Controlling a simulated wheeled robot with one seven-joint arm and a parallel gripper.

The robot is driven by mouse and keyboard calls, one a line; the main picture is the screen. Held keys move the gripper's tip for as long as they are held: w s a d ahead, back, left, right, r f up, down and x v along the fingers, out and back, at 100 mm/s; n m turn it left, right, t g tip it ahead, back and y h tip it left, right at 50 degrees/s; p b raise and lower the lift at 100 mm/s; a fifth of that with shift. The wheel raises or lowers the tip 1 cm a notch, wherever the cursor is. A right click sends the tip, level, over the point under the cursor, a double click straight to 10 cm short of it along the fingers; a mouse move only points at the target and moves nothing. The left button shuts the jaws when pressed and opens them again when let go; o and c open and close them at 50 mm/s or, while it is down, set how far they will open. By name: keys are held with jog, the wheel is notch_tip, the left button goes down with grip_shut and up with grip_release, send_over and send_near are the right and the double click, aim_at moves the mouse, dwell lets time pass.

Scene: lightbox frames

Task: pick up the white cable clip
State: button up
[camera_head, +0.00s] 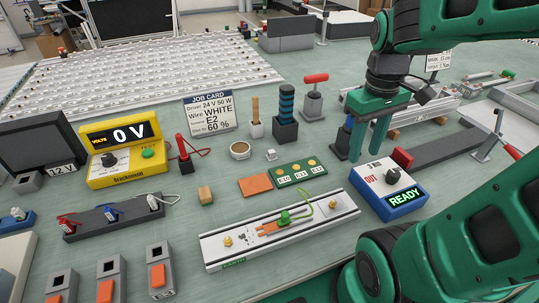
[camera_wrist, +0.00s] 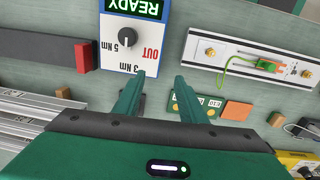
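A small white clip-like piece (camera_head: 271,155) lies on the green bench behind the green board, right of the round cup. Another white clip with a thin white lead (camera_head: 154,202) sits at the right end of a dark rack, beside blue and red ones. I cannot tell for sure which is the cable clip. My gripper (camera_head: 367,158) points down, with its two fingers apart and nothing seen between them. It is right of both white pieces, behind the blue torque box. In the wrist view my gripper (camera_wrist: 159,78) is open above the bench; its body hides the area near the small piece.
The torque box (camera_head: 389,187) stands in front of my gripper. The green board (camera_head: 296,172), orange square (camera_head: 256,186), cup (camera_head: 240,150) and blue-ringed post (camera_head: 286,115) surround the small white piece. A metal rail (camera_head: 215,250) lies in front. A yellow voltmeter (camera_head: 122,155) stands left.

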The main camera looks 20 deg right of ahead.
jog(key=w+a+r+n, duration=0.1)
jog(key=w+a+n, duration=0.4)
jog(key=w+n, duration=0.4)
jog(key=n, duration=0.9)
send_over(272, 151)
jog(key=f, duration=0.5)
jog(key=shift+w+d+f, duration=0.1)
jog(key=shift+w+f, duration=0.1)
jog(key=shift+w, duration=0.15)
jog(key=shift+s+f, duration=0.15)
jog(key=shift+f, duration=1.3)
jog(key=shift+s+f, duration=0.15)
jog(key=shift+f, duration=1.25)
jog(key=shift+c, duration=0.4)
grip_shut()
